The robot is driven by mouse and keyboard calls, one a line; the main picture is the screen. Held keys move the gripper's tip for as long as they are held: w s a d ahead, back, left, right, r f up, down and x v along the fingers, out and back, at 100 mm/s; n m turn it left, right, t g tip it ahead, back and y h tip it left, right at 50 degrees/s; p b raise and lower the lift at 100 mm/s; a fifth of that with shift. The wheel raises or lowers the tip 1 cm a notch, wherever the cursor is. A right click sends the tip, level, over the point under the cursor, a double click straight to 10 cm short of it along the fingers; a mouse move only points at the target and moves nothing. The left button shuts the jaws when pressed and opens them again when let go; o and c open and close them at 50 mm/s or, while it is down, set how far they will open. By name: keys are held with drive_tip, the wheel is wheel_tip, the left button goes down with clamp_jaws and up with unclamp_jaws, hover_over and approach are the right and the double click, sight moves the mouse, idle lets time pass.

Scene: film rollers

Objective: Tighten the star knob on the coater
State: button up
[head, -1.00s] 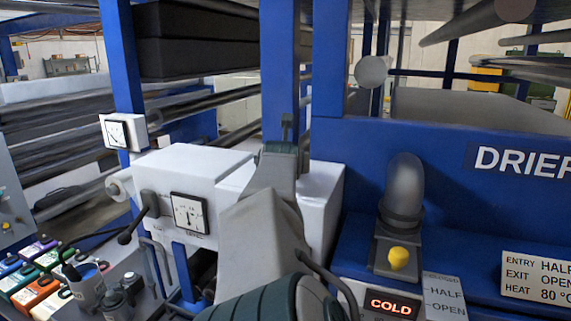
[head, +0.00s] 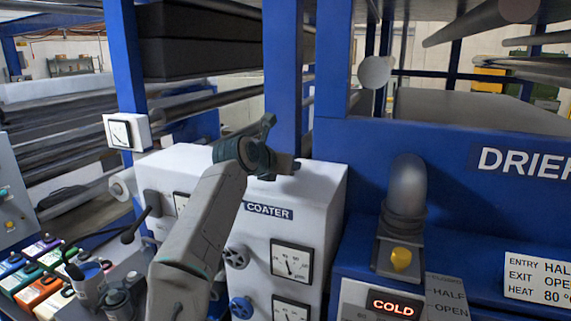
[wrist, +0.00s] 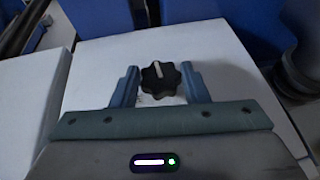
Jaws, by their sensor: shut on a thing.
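The black star knob (wrist: 155,84) has a pale pointer mark and stands on the white top of the coater (wrist: 105,62). In the wrist view my gripper (wrist: 161,84) has one finger on each side of the knob and is shut on it. In the head view my gripper (head: 286,166) is over the top of the coater (head: 257,233), and the knob is hidden there behind my gripper and wrist.
The coater's front carries dials (head: 292,261), a grey handwheel (head: 237,257) and a blue handwheel (head: 241,307). Blue uprights (head: 281,80) stand close behind my gripper. The drier (head: 400,150) with a grey pipe (head: 406,185) is to the right.

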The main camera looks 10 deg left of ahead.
drive_tip(key=shift+m+h, duration=0.3)
idle(0.4)
drive_tip(key=o, duration=1)
drive_tip(key=b+v, duration=0.3)
drive_tip(key=v, duration=1)
drive_tip(key=shift+s+a+r, duration=0.15)
drive_tip(key=shift+s+r, duration=0.1)
drive_tip(key=shift+r, duration=0.05)
